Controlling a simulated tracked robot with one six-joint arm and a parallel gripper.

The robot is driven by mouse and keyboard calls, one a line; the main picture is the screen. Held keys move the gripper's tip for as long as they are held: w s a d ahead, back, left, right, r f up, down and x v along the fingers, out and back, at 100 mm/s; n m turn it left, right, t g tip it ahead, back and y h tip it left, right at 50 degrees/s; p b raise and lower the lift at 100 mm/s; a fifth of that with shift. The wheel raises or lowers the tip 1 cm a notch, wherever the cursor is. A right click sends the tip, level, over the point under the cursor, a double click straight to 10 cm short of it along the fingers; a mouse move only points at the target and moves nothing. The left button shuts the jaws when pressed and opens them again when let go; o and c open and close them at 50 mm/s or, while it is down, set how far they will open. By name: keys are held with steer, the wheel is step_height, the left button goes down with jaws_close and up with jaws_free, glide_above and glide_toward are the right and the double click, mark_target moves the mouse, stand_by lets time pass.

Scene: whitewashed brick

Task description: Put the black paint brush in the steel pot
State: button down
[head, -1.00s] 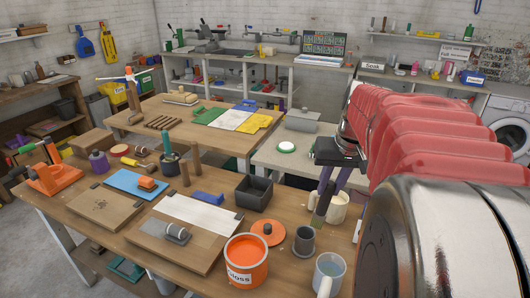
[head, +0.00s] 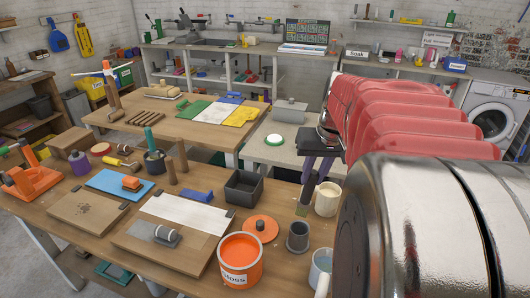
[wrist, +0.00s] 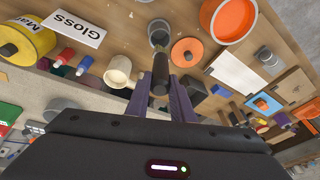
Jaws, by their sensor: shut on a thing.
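My gripper (head: 312,170) is shut on the black paint brush (head: 303,209), which hangs below the purple fingers, roughly upright. In the wrist view the brush (wrist: 160,68) runs out between the fingertips (wrist: 166,88). The steel pot (head: 297,237) is a small grey cup standing on the wooden bench. In the head view the brush's lower end shows just above the pot's rim. In the wrist view the far end of the brush lines up with the pot (wrist: 158,26) and hides part of it. I cannot tell whether the brush tip is inside the rim.
An orange paint tin (head: 240,260) and orange lid (head: 260,228) stand left of the pot. A cream mug (head: 327,198) stands behind right, and a whitish mug (head: 320,272) in front right. A dark open box (head: 244,187) is behind left. Little room is free around the pot.

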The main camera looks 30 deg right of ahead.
mark_target(310, 199)
steer(key=shift+s+f, duration=0.2)
steer(key=shift+f, duration=0.75)
steer(key=shift+s+f, duration=0.15)
steer(key=shift+f, duration=0.75)
steer(key=shift+s+x, duration=0.15)
steer(key=shift+x, duration=1.15)
steer(key=shift+s+x, duration=0.15)
steer(key=shift+x, duration=1.15)
steer(key=shift+a+f, duration=0.1)
steer(key=shift+a, duration=0.1)
steer(key=c, duration=1.5)
jaws_free()
steer(key=shift+o, duration=0.2)
steer(key=v, duration=1.3)
steer(key=shift+r, duration=0.35)
